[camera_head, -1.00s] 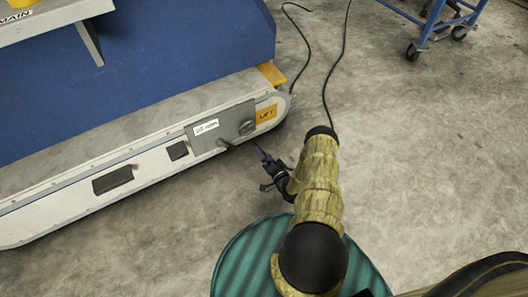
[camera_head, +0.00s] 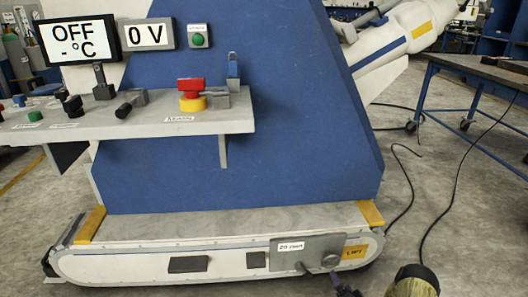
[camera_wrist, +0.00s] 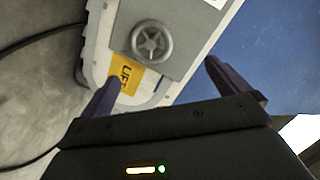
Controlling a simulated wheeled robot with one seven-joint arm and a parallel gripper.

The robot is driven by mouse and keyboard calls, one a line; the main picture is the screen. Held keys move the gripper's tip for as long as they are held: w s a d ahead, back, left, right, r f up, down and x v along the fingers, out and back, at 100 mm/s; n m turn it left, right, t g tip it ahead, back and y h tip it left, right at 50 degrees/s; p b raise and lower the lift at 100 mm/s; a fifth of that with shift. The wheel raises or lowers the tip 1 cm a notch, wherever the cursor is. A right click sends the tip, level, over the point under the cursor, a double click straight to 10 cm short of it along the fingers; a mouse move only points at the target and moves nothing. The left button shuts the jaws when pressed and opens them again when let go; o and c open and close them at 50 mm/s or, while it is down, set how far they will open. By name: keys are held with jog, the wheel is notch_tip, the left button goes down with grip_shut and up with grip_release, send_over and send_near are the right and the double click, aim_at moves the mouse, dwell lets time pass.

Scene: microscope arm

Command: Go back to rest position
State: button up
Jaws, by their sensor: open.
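My gripper (camera_wrist: 165,85) is open and empty in the wrist view, with its two dark purple fingers spread apart. Past the fingers are a grey round handwheel (camera_wrist: 151,42) and a yellow LIFT label (camera_wrist: 127,76) on the white base of the machine. In the head view only a bit of my gripper (camera_head: 342,285) shows at the bottom edge, just below the handwheel (camera_head: 330,260) and the LIFT label (camera_head: 355,252). No gap between fingers and panel can be judged.
The blue machine (camera_head: 290,130) carries a white shelf (camera_head: 130,123) with a red switch (camera_head: 191,85), knobs, and displays reading OFF and 0 V. A blue table (camera_head: 480,90) stands at right. Black cables (camera_head: 459,180) lie on open grey floor (camera_head: 490,230).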

jog(key=w+a+r+n+g+p, duration=0.1)
jog(key=w+r+n+g, duration=0.1)
jog(key=r, duration=0.4)
jog(key=w+a+r+n+g+p, duration=0.1)
jog(key=w+r+n+g, duration=0.15)
jog(key=r, duration=0.35)
jog(key=s+a+r+n+g+h+p, duration=0.1)
jog(key=s+a+r, duration=0.1)
jog(key=r, duration=0.5)
jog(key=s+a+r+n+g+h+p, duration=0.1)
jog(key=s+a+r+g, duration=0.1)
jog(key=r, duration=0.6)
jog(key=s+a+r+n+g+p, duration=0.1)
jog(key=s+a+r+g+p, duration=0.3)
jog(key=s+r, duration=0.75)
jog(key=s+a+r+n+g+p, duration=0.15)
jog(key=s+a+r, duration=0.55)
jog(key=s, duration=0.7)
notch_tip(320, 180, up, 38)
jog(key=d+p, duration=0.1)
jog(key=p, duration=3.5)
jog(key=shift+w+f, duration=0.15)
jog(key=shift+w, duration=0.05)
jog(key=shift+d, duration=0.1)
